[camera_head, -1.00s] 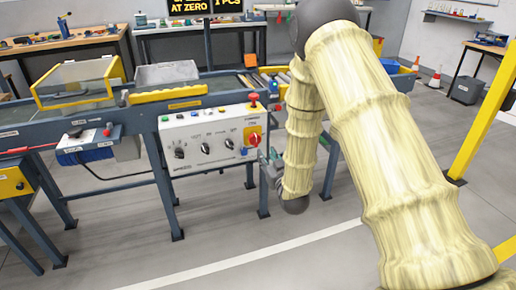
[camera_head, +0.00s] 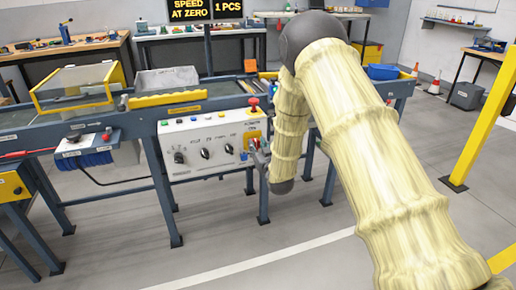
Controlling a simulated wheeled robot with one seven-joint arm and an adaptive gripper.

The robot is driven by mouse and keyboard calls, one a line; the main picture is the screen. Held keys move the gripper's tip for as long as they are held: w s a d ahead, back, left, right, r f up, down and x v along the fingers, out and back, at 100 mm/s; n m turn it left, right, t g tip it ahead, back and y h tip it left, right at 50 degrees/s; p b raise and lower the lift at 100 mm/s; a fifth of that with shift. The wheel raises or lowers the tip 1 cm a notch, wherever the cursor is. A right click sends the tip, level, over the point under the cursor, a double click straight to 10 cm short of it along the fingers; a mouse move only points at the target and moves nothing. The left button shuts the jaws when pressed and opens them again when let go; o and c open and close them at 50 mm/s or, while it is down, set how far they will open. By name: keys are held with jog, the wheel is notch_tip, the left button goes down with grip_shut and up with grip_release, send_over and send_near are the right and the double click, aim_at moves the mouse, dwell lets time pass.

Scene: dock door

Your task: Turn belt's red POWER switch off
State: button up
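The white control panel (camera_head: 212,146) hangs on the front of the conveyor belt (camera_head: 130,116). It carries several black knobs, and a yellow plate (camera_head: 252,135) with the red POWER switch sits at its right end. My gripper (camera_head: 256,155) is at this right end, in front of the lower part of the plate. It hides most of the red switch, and I cannot tell whether they touch. The gripper is small and seen from behind my arm, so its finger opening is unclear. A red mushroom button (camera_head: 253,102) stands on top of the panel, above the plate.
A dark display (camera_head: 205,10) at the back reads "SPEED AT ZERO" and "1 PCS". A grey bin (camera_head: 167,80) and a yellow-framed clear guard (camera_head: 78,88) are on the belt. A yellow post (camera_head: 480,120) stands at the right. The floor before the panel is clear.

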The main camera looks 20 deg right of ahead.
grip_shut()
jog(key=shift+d+m, duration=0.1)
jog(key=shift+m, duration=0.2)
jog(key=m+p, duration=0.1)
jog(key=m, duration=0.1)
jog(key=shift+d+m, duration=0.2)
jog(key=shift+m, duration=0.2)
jog(key=m, duration=0.6)
jog(key=d+f+m, duration=0.1)
jog(key=m, duration=0.3)
jog(key=shift+b, duration=0.3)
jog(key=shift+f+m+b, duration=0.15)
jog(key=shift+m+b, duration=0.35)
jog(key=shift+m, duration=0.65)
jog(key=shift+f+m+b, duration=0.1)
jog(key=shift+m+b, duration=0.4)
jog(key=shift+m, duration=0.65)
